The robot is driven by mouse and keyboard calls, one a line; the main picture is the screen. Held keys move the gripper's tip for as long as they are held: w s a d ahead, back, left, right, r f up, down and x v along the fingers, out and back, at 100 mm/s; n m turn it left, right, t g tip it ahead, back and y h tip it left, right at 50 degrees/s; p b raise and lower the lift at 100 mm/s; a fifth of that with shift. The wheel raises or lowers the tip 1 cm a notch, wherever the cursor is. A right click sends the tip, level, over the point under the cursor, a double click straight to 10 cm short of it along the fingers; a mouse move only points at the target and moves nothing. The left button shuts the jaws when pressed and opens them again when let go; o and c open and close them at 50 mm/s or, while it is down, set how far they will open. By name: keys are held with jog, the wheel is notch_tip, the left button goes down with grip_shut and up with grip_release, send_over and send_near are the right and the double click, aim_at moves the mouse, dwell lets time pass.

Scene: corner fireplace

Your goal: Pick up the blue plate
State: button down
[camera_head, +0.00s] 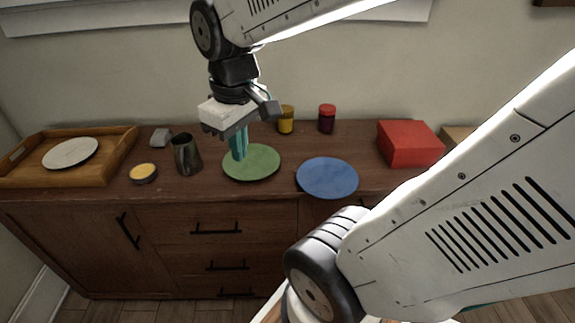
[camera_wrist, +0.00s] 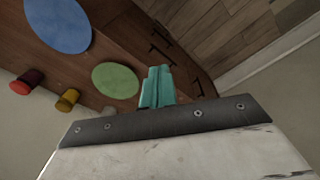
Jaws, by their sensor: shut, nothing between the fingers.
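The blue plate (camera_head: 327,178) lies flat on the wooden sideboard at its front edge, right of the green plate (camera_head: 251,163). In the wrist view the blue plate (camera_wrist: 58,24) is at the top left, cut by the picture's edge, and the green plate (camera_wrist: 116,82) is nearer the fingers. My gripper (camera_head: 239,156) points down above the green plate, to the left of the blue plate. Its teal fingers (camera_wrist: 157,90) are shut together with nothing between them. Whether the fingertips touch the green plate cannot be told.
A wall stands behind.

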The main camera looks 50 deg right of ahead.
jog(key=w+d+f+n, duration=0.1)
jog(key=w+d+f, duration=0.2)
jog(key=d, duration=0.3)
jog(key=w+d+f+n, duration=0.1)
jog(key=w+d+f, duration=0.2)
jog(key=d, duration=0.3)
jog(key=n+g, duration=0.1)
send_near(302, 173)
jog(key=w+a+r, duration=0.1)
jog(key=w+r, duration=0.1)
jog(key=w, duration=0.1)
notch_tip(302, 173, down, 11)
jog(key=shift+r, duration=0.15)
jog(key=shift+s+d, duration=0.1)
jog(key=shift+s, duration=0.05)
jog(key=shift+s+d, duration=0.25)
jog(key=shift+s, duration=0.4)
jog(key=shift+s+d, duration=0.25)
jog(key=shift+s, duration=0.35)
